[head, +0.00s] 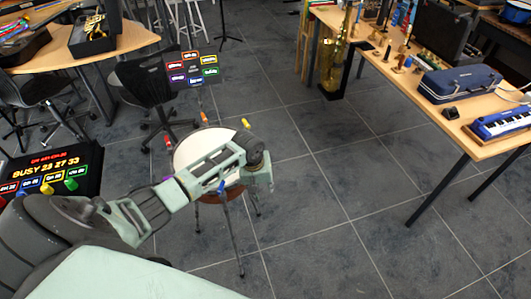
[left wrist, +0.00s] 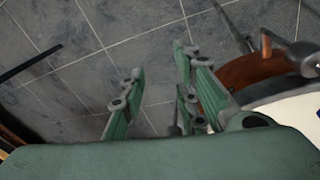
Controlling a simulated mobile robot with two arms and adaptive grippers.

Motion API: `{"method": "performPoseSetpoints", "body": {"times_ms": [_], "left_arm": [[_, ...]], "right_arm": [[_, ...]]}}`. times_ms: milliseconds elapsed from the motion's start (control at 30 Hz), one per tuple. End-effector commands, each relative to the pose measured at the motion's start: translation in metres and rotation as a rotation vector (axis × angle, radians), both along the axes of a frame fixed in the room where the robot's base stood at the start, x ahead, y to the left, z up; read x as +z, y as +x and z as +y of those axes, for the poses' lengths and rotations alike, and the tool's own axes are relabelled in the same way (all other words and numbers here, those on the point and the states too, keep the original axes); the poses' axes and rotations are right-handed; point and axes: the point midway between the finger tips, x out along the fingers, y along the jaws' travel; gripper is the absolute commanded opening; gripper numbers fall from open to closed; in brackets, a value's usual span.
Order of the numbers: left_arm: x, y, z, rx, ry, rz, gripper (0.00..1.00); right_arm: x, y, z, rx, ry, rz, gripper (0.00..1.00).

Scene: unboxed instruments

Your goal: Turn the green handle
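A green handle (head: 71,184) shows at the left of the head view, by a dark panel with lit text. A drum with a white head (head: 190,150) stands at the middle, with coloured handles around its rim. I see no green one there; my arm covers part of the rim. My left gripper (head: 262,182) is at the drum's right side, its fingers mostly hidden in the head view. In the left wrist view its fingers (left wrist: 158,62) are apart, with floor between them. The drum's white head (left wrist: 290,112) and brown shell (left wrist: 250,72) are right of them. My right gripper is not in view.
A sign with coloured labels (head: 192,70) stands behind the drum. A table (head: 450,125) with a blue case (head: 460,83) and keyboard (head: 502,122) is at the right. A black chair (head: 145,80) is at the back left. The floor between drum and right table is clear.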

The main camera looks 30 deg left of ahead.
Motion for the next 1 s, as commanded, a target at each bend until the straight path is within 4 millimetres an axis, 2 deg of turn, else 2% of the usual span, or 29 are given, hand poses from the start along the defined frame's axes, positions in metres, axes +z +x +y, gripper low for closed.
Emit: {"method": "performPoseSetpoints", "body": {"times_ms": [300, 400, 533, 667, 1000], "left_arm": [[0.078, 0.044, 0.044, 0.229, -0.041, 0.018, 0.29], [0.106, 0.055, 0.059, 0.315, -0.060, 0.028, 0.29], [0.130, 0.063, 0.071, 0.393, -0.081, 0.038, 0.29], [0.129, 0.065, 0.073, 0.416, -0.091, 0.046, 0.29], [0.078, 0.073, 0.067, 0.417, -0.089, 0.046, 0.29]], "right_arm": [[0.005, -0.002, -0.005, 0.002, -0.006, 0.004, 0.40], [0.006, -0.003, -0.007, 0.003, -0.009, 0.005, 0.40], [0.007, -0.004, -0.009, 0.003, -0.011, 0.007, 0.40], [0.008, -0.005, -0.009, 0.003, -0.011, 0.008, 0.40], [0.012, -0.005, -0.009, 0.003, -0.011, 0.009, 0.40]]}}
